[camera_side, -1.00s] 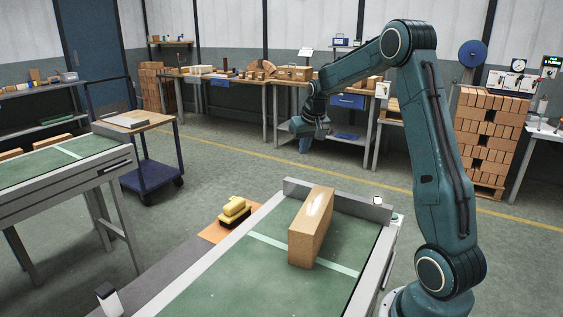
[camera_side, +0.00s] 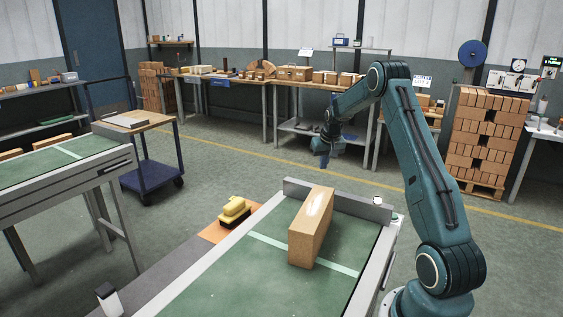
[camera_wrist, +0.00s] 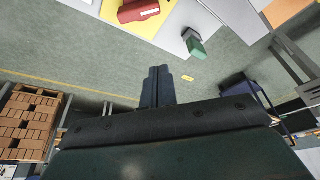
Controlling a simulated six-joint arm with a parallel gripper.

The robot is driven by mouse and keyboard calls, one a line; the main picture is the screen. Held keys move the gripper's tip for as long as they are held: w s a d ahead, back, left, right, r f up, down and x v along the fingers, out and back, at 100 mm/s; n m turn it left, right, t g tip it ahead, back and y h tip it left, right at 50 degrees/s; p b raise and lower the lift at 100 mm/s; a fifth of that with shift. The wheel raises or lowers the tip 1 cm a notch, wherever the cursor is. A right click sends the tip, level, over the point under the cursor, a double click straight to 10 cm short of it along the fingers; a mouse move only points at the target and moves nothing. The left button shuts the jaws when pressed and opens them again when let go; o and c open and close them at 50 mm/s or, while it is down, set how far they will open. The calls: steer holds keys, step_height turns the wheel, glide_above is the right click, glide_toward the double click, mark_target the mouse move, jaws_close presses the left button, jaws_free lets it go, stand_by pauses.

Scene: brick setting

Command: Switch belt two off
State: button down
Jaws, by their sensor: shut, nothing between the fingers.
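The near belt (camera_side: 215,285) is a green conveyor with a pale frame and a pale cross stripe; a second green belt (camera_side: 50,162) stands at the left. Which one is belt two I cannot tell. My gripper (camera_side: 323,162) hangs in the air beyond the near belt's far end, pointing down. In the wrist view its fingers (camera_wrist: 158,88) are together and empty, above bare floor. There, a red block (camera_wrist: 138,10) sits on a yellow plate (camera_wrist: 122,30), and a green-and-grey piece (camera_wrist: 195,45) sits at a pale edge. Both are apart from my gripper. No switch is clearly legible.
A brown carton (camera_side: 310,228) stands on the near belt. A yellow-and-black object (camera_side: 234,211) lies on an orange patch beside it. A trolley (camera_side: 150,172) stands behind at left, a brick stack (camera_side: 484,140) at right. The floor behind the near belt is clear.

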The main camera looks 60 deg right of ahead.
steer(key=x, duration=0.9)
steer(key=shift+w+d+f, duration=0.1)
steer(key=shift+w+f, duration=0.05)
steer(key=shift+f, duration=0.25)
steer(key=shift+s+a, duration=1.4)
